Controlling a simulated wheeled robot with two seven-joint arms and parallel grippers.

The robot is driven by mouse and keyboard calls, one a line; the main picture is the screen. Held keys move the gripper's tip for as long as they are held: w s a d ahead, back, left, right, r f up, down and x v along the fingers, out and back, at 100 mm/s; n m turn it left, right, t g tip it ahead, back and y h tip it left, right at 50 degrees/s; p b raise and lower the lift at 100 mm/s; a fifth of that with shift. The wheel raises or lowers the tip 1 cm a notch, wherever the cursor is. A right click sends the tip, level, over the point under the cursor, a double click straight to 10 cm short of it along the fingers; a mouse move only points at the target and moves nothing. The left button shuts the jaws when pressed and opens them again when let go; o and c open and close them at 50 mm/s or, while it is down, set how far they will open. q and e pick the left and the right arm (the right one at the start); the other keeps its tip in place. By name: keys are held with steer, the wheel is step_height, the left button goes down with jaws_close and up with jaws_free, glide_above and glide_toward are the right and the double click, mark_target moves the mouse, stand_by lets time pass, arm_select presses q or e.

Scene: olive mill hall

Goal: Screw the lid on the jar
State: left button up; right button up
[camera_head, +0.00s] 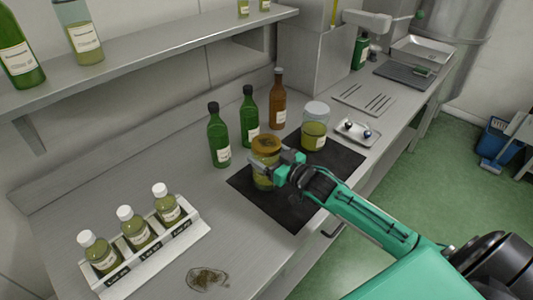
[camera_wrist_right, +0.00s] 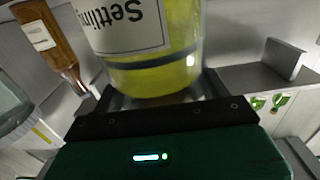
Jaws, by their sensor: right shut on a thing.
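A jar of yellow-green liquid (camera_head: 264,180) stands on the dark mat (camera_head: 248,185). A golden-brown round lid (camera_head: 267,144) appears at its top; I cannot tell whether it is screwed tight. My right gripper (camera_head: 284,163) comes from the right and is shut on the jar's side, below the lid. In the right wrist view the jar (camera_wrist_right: 150,75) fills the jaws; its label reads "Settlin…" upside down, and its top is out of that view. My left gripper is not in view.
A second jar with a pale top (camera_head: 315,136) stands behind right. Green bottles (camera_head: 219,143) and a brown bottle (camera_head: 277,105) stand behind the mat. A white rack (camera_head: 168,246) holds 3 bottles at front left, near a brown spill (camera_head: 207,279). A small metal tray (camera_head: 357,132) lies right.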

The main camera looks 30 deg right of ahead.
steer(key=o, duration=2)
steer(key=shift+o, duration=0.2)
steer(key=shift+s, duration=0.1)
steer(key=b+v, duration=0.2)
steer(key=v, duration=1)
